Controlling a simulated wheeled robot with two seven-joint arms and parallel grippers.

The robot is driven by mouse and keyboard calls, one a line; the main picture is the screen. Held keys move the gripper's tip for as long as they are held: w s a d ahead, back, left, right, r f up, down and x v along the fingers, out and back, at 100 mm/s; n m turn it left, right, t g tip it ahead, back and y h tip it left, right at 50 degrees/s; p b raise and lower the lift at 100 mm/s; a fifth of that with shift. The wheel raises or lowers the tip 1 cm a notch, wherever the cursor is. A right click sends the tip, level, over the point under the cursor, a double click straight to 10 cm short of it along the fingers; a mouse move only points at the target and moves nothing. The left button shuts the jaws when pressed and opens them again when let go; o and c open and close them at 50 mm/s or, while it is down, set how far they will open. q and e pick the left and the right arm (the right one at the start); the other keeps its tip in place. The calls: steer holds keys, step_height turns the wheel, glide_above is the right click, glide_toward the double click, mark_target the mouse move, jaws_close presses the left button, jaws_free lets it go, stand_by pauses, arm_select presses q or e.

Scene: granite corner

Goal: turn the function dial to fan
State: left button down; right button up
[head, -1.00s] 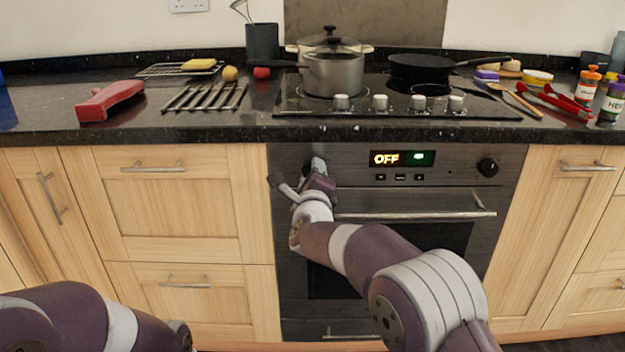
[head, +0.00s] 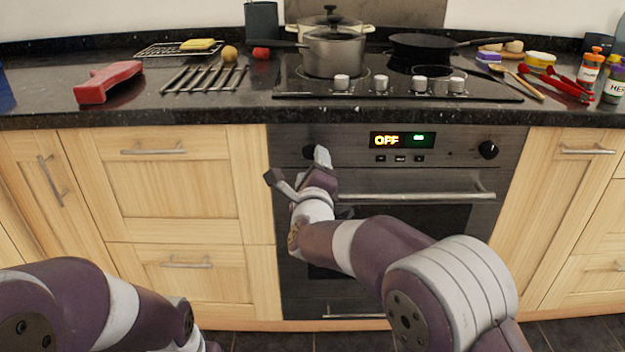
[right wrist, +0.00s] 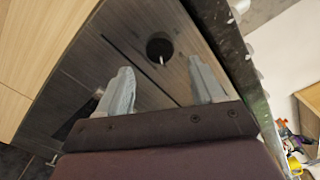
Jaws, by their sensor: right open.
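The oven's left dial (head: 309,152) is a dark round knob on the control panel, partly hidden by my right gripper in the head view. The right wrist view shows a dark round dial (right wrist: 160,48) with a light pointer mark, just beyond and between the fingertips. The oven display (head: 403,140) reads OFF in orange, with a small green sign beside it. My right gripper (head: 297,167) is open in front of the panel, apart from the dial as far as I can see; its fingers (right wrist: 161,80) hold nothing. My left arm shows at lower left, its gripper out of view.
A second dark dial (head: 488,150) sits at the panel's right end. The oven door handle (head: 420,196) runs below the panel. The black counter's edge (head: 200,117) juts above it. A pot (head: 335,55) and a pan (head: 420,47) stand on the hob.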

steer(key=s+p, duration=0.1)
steer(key=s, duration=0.6)
steer(key=shift+s, duration=0.3)
